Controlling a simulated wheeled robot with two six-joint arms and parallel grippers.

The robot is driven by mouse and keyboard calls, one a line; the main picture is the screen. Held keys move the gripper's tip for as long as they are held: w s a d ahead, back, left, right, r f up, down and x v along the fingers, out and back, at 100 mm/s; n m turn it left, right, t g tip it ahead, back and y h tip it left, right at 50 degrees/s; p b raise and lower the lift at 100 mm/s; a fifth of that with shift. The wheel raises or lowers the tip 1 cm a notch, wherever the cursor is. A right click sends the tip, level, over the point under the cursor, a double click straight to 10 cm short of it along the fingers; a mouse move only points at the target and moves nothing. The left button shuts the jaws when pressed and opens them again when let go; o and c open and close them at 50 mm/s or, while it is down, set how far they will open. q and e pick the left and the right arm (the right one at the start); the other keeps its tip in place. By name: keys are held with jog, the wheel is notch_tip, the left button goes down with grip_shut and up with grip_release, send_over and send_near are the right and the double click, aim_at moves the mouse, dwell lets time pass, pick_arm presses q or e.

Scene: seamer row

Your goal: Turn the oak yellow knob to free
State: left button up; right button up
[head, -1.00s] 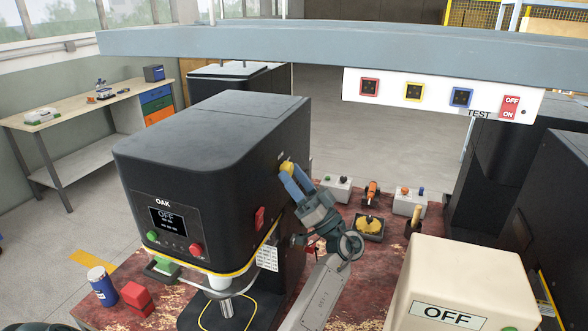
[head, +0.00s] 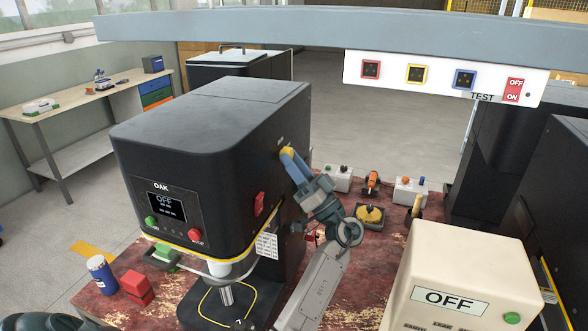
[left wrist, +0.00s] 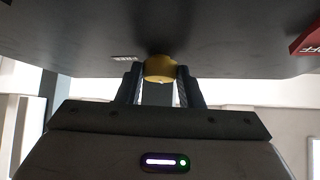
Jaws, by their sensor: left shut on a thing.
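The oak machine (head: 215,130) is a big black box marked OAK, its front screen reading OFF. A yellow knob (head: 286,150) sits on its right side, mostly hidden behind my fingers. In the left wrist view the knob (left wrist: 160,68) is a round yellow cap under the dark panel, between my two fingers. My left gripper (head: 289,155) is shut on the knob, one finger on each side of it; it also shows in the left wrist view (left wrist: 160,78). My right gripper is not in view.
A red switch (head: 259,203) is on the same side panel, nearer the front. A cream box (head: 460,270) marked OFF stands at the lower right. A grey beam (head: 350,38) crosses above.

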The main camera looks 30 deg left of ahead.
pick_arm(q)
jog(key=m+t+h+p, duration=0.2)
jog(key=m+h+p, duration=0.1)
jog(key=m, duration=0.3)
jog(key=r+m+t+h+p, duration=0.1)
jog(key=m+t+h+p, duration=0.2)
jog(key=m, duration=0.3)
jog(key=s+r+m+t+h+p, duration=0.1)
jog(key=m+t+h+p, duration=0.2)
jog(key=m, duration=0.4)
jog(key=shift+s+d+r+h+p, duration=0.1)
jog(key=shift+h+p, duration=0.15)
jog(key=shift+h, duration=0.35)
jog(key=shift+d+r+h+p, duration=0.1)
jog(key=shift+h+p, duration=0.15)
jog(key=shift+h, duration=0.35)
jog(key=shift+f+m+g+h+p, duration=0.15)
jog(key=shift+m+g+h+p, duration=0.4)
jog(key=shift+m, duration=0.35)
jog(key=o, duration=1)
jog(key=shift+c, duration=0.2)
